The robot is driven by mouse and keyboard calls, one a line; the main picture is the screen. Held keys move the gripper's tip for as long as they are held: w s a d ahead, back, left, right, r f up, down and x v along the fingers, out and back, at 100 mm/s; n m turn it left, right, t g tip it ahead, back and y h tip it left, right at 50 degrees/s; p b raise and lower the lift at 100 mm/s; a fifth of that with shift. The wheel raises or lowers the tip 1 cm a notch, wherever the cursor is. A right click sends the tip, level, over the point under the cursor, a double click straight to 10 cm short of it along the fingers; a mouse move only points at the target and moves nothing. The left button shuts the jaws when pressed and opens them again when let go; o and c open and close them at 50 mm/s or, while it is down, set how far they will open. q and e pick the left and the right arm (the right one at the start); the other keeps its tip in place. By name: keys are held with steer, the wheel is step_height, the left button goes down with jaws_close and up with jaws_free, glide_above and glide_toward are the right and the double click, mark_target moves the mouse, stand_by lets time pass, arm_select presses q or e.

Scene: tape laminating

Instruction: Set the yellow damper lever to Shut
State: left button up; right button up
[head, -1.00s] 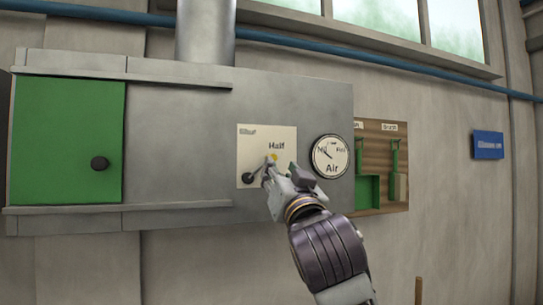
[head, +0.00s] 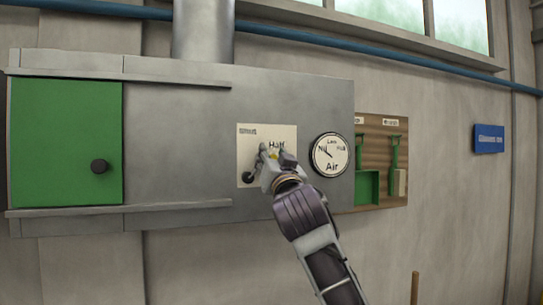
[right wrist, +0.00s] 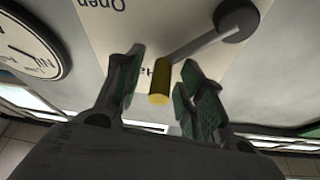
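The damper lever has a yellow handle (right wrist: 160,82) on a grey arm (right wrist: 203,46) that runs to a dark round pivot (right wrist: 236,20); the pivot also shows in the head view (head: 248,177). The lever slants up and right from the pivot, towards the "Half" label (head: 276,145) on the cream plate (head: 246,150). My right gripper (head: 269,154) is at the handle and largely covers it in the head view. In the right wrist view its fingers (right wrist: 160,88) are open, one on each side of the handle, with gaps visible. My left gripper is not in view.
The plate is on a grey metal box (head: 180,130) with a green door (head: 60,140) at left. A round "Air" dial (head: 331,155) is just right of the plate. A wooden board (head: 380,203) with green tools hangs farther right.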

stand_by(0.3)
jaws_close()
steer(key=shift+w, duration=0.1)
steer(key=shift+a, duration=0.1)
